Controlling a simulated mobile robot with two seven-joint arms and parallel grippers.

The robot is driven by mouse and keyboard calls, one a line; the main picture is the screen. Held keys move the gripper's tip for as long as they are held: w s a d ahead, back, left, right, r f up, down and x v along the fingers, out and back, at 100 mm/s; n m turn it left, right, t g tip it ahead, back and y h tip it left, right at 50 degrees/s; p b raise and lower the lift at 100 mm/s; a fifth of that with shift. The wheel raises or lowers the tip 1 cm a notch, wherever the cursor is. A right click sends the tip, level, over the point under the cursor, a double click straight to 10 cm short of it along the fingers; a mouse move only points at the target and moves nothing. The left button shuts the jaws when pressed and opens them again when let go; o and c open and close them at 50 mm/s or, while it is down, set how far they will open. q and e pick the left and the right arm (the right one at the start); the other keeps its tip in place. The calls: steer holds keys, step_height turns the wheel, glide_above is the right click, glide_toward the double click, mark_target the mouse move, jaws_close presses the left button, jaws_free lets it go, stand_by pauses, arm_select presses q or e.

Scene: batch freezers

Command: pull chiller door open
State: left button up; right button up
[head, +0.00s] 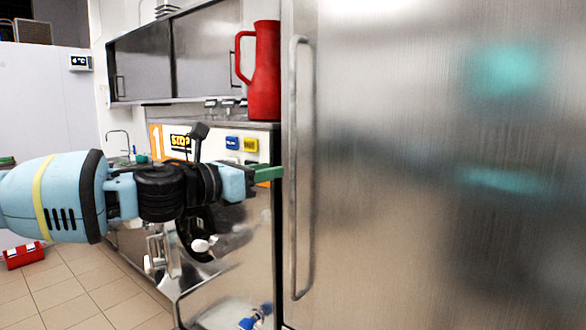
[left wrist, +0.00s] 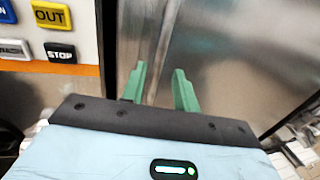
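The chiller door (head: 420,230) is a large brushed-steel panel filling the right of the head view; it looks shut. Its long vertical handle (head: 294,170) runs along the door's left edge. My left gripper (head: 270,174) points right at the handle, about mid-height, with its green fingertips just left of the bar. In the left wrist view the two green fingers (left wrist: 160,88) are apart. The handle bar (left wrist: 164,50) shows in the gap between them, seemingly just beyond the tips. I cannot tell whether they touch it. My right gripper is not in view.
A red jug (head: 265,75) stands on a steel machine left of the door. The machine's panel has buttons, including a yellow one (head: 251,145), near my left gripper. A wall cabinet (head: 175,60) hangs behind. A red box (head: 24,255) sits on the tiled floor.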

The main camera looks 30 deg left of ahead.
mark_target(288, 170)
arm_select(q)
steer(key=b+x, duration=0.2)
steer(key=x, duration=0.5)
steer(key=shift+w+f, duration=0.2)
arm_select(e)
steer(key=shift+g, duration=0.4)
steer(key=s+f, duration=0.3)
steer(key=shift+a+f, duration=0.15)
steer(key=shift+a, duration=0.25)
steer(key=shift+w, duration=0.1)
arm_select(q)
jaws_close()
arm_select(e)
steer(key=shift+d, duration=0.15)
